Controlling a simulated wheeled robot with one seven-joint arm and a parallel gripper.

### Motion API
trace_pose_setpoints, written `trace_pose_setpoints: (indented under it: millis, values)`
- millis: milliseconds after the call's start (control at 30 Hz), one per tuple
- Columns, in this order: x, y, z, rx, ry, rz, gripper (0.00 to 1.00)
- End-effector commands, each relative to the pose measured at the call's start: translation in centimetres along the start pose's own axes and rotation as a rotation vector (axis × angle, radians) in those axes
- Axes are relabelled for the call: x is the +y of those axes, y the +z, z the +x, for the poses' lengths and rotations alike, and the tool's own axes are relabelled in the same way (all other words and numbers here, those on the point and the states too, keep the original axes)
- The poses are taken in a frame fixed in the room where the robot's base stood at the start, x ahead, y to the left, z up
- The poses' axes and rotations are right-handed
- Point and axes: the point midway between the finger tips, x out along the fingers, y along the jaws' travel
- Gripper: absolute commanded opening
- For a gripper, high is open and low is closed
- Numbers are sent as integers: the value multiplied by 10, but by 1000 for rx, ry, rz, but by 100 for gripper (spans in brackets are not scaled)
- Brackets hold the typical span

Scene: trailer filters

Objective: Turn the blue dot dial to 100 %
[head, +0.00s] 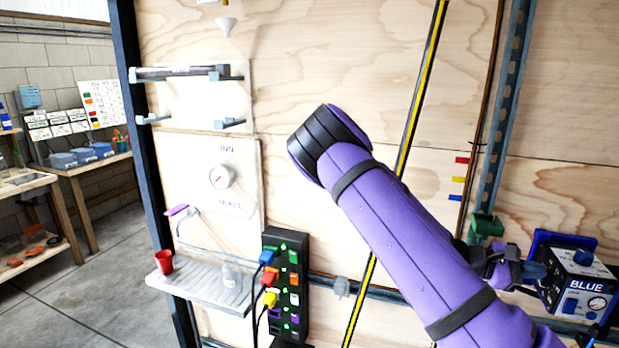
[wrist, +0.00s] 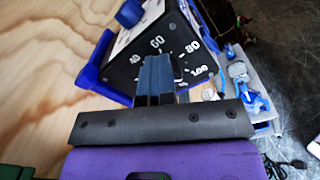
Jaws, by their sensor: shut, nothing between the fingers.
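The blue box (head: 566,286), labelled BLUE, stands at the right edge of the head view. In the wrist view its black scale face (wrist: 178,30) carries white marks 40, 60, 80 and 100. My gripper (wrist: 155,70) is shut and its blue fingertips lie in front of this face, just below the 60 mark. It also shows in the head view (head: 536,271), at the box's left side. The fingers hide the middle of the scale, so I cannot see the dial there, its pointer or any contact.
A green bin (head: 486,227) hangs to the left. A power strip (head: 287,285) with coloured plugs and a shelf (head: 207,287) are further left.

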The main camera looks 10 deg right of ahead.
Motion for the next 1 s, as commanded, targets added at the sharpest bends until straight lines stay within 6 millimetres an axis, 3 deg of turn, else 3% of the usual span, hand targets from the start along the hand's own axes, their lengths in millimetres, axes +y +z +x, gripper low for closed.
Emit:
trace_pose_setpoints:
  millis: [33, 567, 1000]
  values:
    - [-9, 4, 10, -15, -24, -6, 0]
    - [-10, 14, 9, -23, -24, -5, 0]
    - [-7, 11, -36, -14, -16, -4, 0]
